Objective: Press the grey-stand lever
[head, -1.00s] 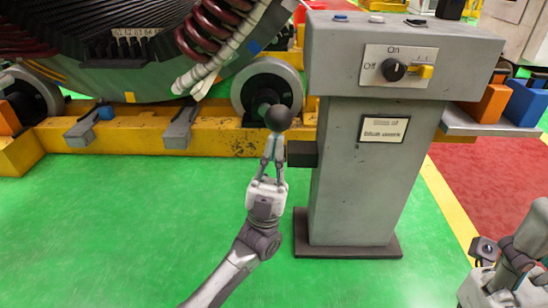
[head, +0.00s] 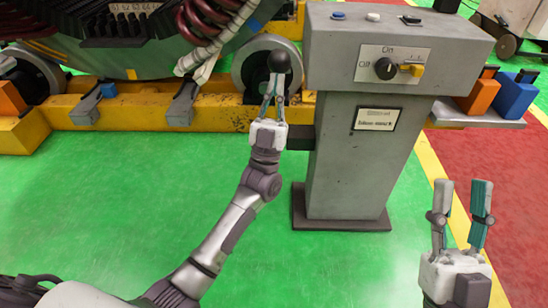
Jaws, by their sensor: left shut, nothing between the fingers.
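The grey stand (head: 355,160) stands upright right of the middle in the head view. A dark block (head: 300,137) sticks out of its left side, and a black ball knob (head: 279,61), seemingly the lever's, shows above and left of it. My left gripper (head: 274,82) points up the picture with its fingertips right at the underside of the knob. It is shut with nothing between its fingers; whether it touches the knob I cannot tell. The lever's shaft is hidden behind the gripper. My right gripper (head: 462,190) is open and empty, right of the stand.
A yellow frame (head: 150,108) with rollers and a large dark machine lie behind. Orange (head: 482,97) and blue (head: 516,95) bins sit on the right. Green floor is clear in front.

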